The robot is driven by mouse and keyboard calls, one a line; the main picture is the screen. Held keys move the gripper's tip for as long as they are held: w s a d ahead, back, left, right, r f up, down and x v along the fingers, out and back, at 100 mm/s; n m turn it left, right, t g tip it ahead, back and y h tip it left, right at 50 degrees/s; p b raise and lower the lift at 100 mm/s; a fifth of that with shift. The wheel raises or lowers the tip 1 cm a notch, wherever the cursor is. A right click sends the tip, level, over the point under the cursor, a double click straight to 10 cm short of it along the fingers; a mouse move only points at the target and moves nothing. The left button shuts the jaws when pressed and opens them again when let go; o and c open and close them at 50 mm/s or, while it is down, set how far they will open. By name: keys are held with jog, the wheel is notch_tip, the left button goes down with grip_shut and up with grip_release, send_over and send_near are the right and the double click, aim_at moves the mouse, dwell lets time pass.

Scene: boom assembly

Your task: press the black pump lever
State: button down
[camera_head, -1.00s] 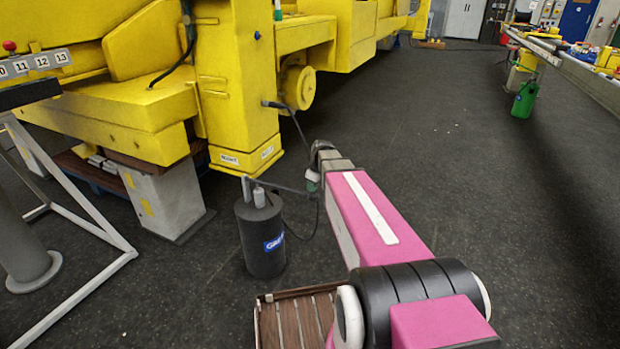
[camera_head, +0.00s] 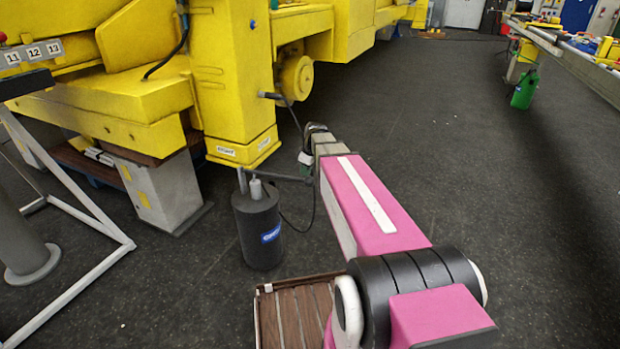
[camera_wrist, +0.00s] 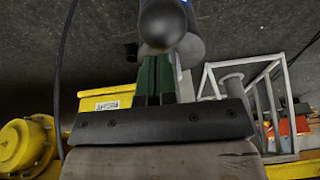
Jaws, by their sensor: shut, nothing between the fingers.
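The pump (camera_head: 258,225) is a dark upright cylinder with a blue label, standing on the floor left of my arm. Its black pump lever (camera_head: 288,178) runs from the pump's top to the right, almost level. My gripper (camera_head: 304,160) is at the lever's free end, partly hidden behind my arm's grey wrist. In the wrist view, the green fingers (camera_wrist: 156,80) are together with nothing between them. The lever's rounded black end (camera_wrist: 164,24) is just beyond the fingertips and overlaps them in the picture. I cannot tell whether they touch.
A yellow machine (camera_head: 235,80) stands close behind the pump, above grey support blocks (camera_head: 165,195). A thin black hose (camera_head: 312,212) hangs beside the lever. A white frame (camera_head: 75,195) is at the left.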

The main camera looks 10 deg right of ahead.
jog(key=v, duration=1)
jog(key=shift+s+d, duration=0.2)
jog(key=shift+d, duration=0.1)
